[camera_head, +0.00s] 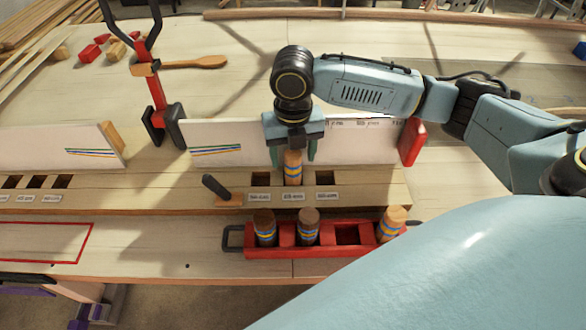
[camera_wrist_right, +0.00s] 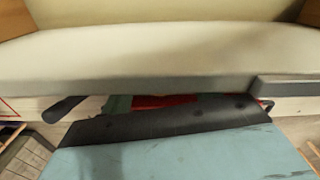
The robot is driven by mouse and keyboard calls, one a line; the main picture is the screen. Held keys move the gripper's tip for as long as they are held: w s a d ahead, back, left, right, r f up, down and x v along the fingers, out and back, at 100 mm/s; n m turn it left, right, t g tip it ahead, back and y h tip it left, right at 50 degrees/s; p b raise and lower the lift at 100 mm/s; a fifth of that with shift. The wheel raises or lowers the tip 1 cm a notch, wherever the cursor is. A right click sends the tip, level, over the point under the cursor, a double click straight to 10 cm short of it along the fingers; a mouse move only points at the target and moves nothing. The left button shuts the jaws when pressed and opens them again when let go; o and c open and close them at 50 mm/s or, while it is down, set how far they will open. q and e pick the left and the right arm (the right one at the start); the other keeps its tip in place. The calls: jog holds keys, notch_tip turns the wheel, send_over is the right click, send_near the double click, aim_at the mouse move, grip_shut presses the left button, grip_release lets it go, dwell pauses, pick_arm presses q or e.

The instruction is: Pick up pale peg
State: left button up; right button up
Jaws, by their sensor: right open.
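The palest peg (camera_head: 393,220) has light wood and coloured bands and stands slightly tilted at the right end of the red tray (camera_head: 325,252). Two dark brown banded pegs, the left one (camera_head: 265,228) and the right one (camera_head: 308,227), stand in the tray. A tan banded peg (camera_head: 293,170) stands upright in the middle hole of the wooden rack (camera_head: 370,190). My right gripper (camera_head: 293,156) is open, its fingers on either side of the tan peg's top. Contact cannot be told. The right wrist view shows no peg clearly. My left gripper is out of view.
A white board (camera_head: 230,150) stands behind the rack, with a red block (camera_head: 411,142) at its right end. A red clamp (camera_head: 158,95) stands upright left of it. A black-handled tool (camera_head: 216,187) lies on the rack. Empty square holes flank the tan peg.

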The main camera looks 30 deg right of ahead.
notch_tip(320, 180, down, 4)
jog(key=shift+r, duration=0.1)
jog(key=shift+c, duration=0.4)
jog(key=c, duration=1)
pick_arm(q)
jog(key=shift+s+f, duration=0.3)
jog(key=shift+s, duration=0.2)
pick_arm(e)
jog(key=shift+r, duration=0.1)
